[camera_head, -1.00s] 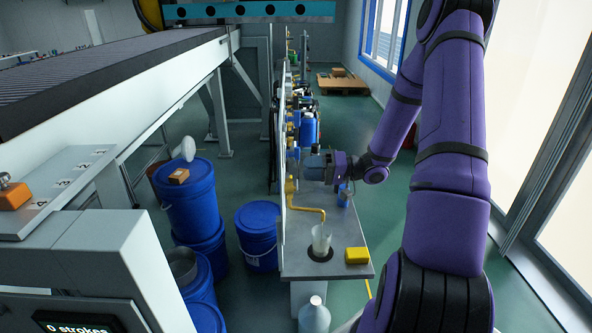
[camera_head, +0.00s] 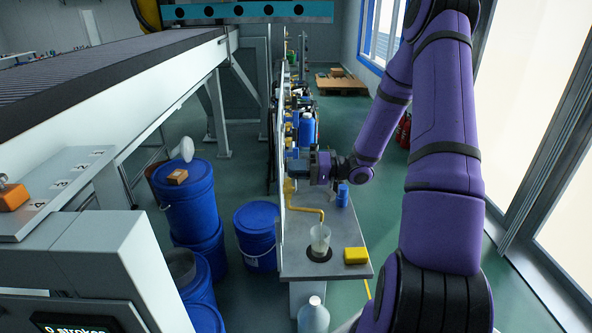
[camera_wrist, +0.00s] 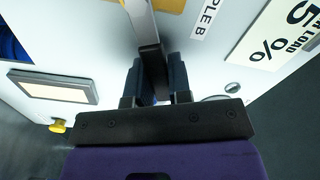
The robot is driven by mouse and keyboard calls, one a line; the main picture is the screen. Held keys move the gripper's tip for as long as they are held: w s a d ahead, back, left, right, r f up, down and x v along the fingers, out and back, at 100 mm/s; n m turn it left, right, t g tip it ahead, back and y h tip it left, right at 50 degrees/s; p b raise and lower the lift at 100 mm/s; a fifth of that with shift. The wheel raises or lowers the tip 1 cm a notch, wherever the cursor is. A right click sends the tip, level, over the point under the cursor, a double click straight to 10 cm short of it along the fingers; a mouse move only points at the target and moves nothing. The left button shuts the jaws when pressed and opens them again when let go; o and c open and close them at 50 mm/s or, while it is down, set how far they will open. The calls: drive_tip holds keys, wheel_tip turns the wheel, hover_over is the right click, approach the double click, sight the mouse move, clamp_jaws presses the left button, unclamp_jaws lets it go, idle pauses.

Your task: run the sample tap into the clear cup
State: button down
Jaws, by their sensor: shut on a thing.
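My gripper (camera_wrist: 156,85) is shut on a grey lever handle (camera_wrist: 140,22), which runs between its dark fingers from the top of the wrist view. In the head view my gripper (camera_head: 291,168) is at the panel, above the bent yellow spout (camera_head: 308,211). The clear cup (camera_head: 320,236) stands upright below the spout's end, on a dark round spot on the grey bench. Its lower part looks pale beige; I cannot tell whether liquid is running. The panel carries a label ending in "PLE B" (camera_wrist: 204,18) beside the lever.
A yellow block (camera_head: 355,256) and a small blue container (camera_head: 342,194) are on the bench (camera_head: 294,262). A pale jug (camera_head: 313,317) stands in front of it. Blue drums (camera_head: 257,236) stand on the floor to the left. A "5 % LOAD" plate (camera_wrist: 283,33) is on the panel.

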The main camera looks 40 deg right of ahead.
drive_tip(key=shift+w+d+f+m, duration=0.1)
drive_tip(key=shift+f+m, duration=0.6)
drive_tip(key=shift+m, duration=0.45)
drive_tip(key=shift+w+d+f+m, duration=0.1)
drive_tip(key=shift+f+m, duration=0.55)
drive_tip(key=shift+m, duration=0.5)
drive_tip(key=c, duration=1)
unclamp_jaws()
drive_tip(key=shift+c, duration=0.2)
drive_tip(key=v, duration=1)
drive_tip(key=shift+s+d, duration=0.3)
